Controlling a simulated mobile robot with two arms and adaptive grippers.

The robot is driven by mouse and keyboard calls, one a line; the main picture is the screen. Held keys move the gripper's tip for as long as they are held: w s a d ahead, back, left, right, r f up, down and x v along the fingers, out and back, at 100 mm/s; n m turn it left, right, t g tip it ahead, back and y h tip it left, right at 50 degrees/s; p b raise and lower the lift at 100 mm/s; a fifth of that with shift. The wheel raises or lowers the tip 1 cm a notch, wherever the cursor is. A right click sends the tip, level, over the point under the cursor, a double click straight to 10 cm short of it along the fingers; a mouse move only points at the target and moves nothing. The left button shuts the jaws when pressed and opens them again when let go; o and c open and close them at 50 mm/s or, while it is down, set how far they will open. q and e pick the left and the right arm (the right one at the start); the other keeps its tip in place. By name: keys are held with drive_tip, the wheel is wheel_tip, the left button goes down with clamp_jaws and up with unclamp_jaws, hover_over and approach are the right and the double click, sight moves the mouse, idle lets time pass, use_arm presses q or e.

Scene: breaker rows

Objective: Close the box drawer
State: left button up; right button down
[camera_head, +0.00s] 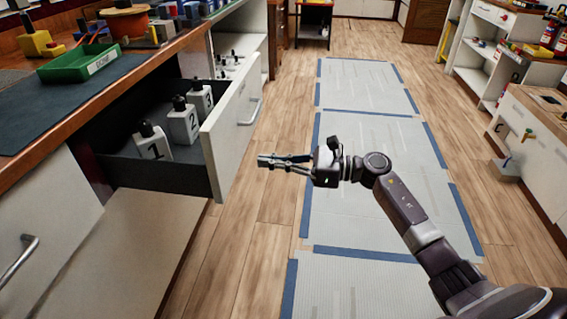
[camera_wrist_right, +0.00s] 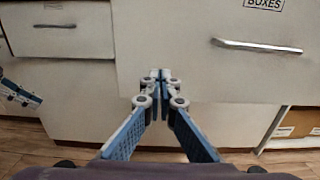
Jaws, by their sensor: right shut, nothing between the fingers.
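The box drawer is pulled out of the left cabinet, with its white front panel (camera_head: 226,140) standing well clear of the cabinet face. White dark-topped containers (camera_head: 183,124) with numbers stand inside it. In the right wrist view the drawer front (camera_wrist_right: 200,60) has a "BOXES" label and a bar handle (camera_wrist_right: 255,46). My right gripper (camera_head: 262,160) is shut and empty. It points at the drawer front from outside; I cannot tell whether the tips touch it. A blue-padded gripper part (camera_wrist_right: 18,92), apparently my left one, shows at the wrist view's left edge, mostly cut off.
The countertop (camera_head: 75,105) above the drawer holds a green tray (camera_head: 78,64) and coloured parts. Another closed front with a handle (camera_head: 18,262) is nearer. The floor aisle with taped grey mats (camera_head: 365,150) is clear. White cabinets (camera_head: 535,135) line the right side.

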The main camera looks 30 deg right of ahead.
sight(229, 158)
drive_tip(key=x, duration=0.6)
use_arm(q)
drive_tip(key=shift+w+d+r+t, duration=0.2)
drive_tip(key=shift+w+r+t, duration=0.15)
drive_tip(key=shift+w, duration=0.15)
use_arm(e)
drive_tip(key=shift+w+a, duration=0.3)
drive_tip(key=shift+a, duration=0.05)
use_arm(q)
drive_tip(key=shift+w, duration=0.15)
use_arm(e)
drive_tip(key=shift+a, duration=0.1)
